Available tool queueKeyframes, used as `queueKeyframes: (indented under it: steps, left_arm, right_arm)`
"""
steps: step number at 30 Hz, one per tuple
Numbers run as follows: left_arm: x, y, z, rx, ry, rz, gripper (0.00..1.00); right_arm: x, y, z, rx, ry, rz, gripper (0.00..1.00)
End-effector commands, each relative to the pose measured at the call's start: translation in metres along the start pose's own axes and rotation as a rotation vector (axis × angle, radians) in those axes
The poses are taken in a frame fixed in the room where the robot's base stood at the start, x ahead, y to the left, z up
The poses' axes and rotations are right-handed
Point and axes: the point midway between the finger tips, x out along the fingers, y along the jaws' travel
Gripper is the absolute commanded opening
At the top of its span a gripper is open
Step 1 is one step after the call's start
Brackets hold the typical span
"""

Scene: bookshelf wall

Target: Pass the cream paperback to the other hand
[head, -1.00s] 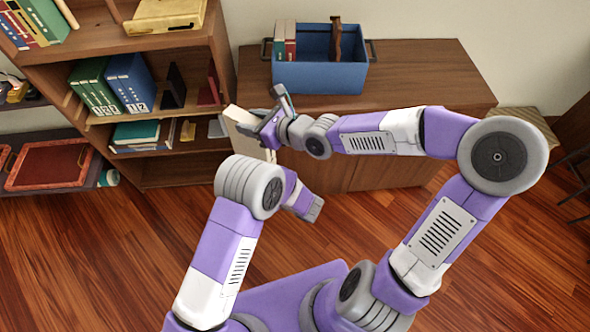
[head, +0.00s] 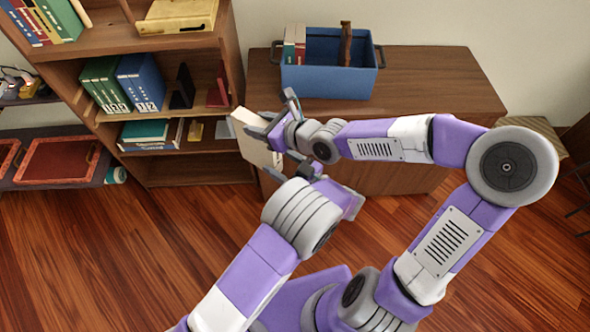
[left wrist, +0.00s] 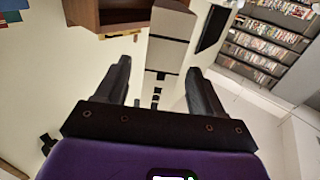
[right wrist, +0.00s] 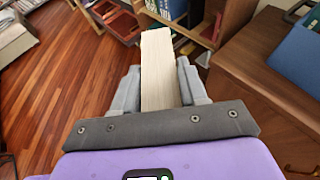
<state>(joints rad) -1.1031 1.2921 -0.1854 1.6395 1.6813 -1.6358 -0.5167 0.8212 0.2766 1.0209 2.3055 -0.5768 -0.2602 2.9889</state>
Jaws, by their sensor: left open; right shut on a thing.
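The cream paperback (head: 254,146) is held in the air in front of the shelf and cabinet. My right gripper (head: 268,124) is shut on it; in the right wrist view the pale page block (right wrist: 158,68) stands between its two fingers. My left gripper (head: 284,167) is open just below the right one, near the lower part of the book.
A blue bin (head: 325,80) with a few books stands on the brown cabinet (head: 430,85) at the back. A bookshelf (head: 228,60) with binders is on the left, close behind the held book. A red tray (head: 57,160) lies at far left. Open floor (head: 110,250) is below.

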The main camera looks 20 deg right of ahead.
Motion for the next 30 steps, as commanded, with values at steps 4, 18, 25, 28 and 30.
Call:
queueKeyframes:
  steps: [4,18,25,28,30]
  left_arm:
    - [0.027,-0.001,0.0,0.0,-0.001,-0.002,0.68]
    - [0.055,0.0,0.0,0.0,-0.001,0.001,0.68]
    - [0.054,0.0,0.0,0.0,-0.001,0.001,0.51]
    - [0.054,0.0,0.0,0.0,-0.001,0.001,0.36]
    - [0.054,0.0,0.0,0.0,-0.001,0.002,0.25]
  right_arm:
    - [0.0,0.0,0.002,-0.002,-0.005,-0.001,0.0]
    - [0.0,0.0,0.002,-0.002,-0.005,-0.001,0.0]
    - [0.0,0.0,0.002,-0.002,-0.005,-0.001,0.0]
    - [0.0,0.0,0.002,-0.002,-0.005,-0.001,0.0]
    - [0.0,0.0,0.002,-0.002,-0.005,0.0,0.0]
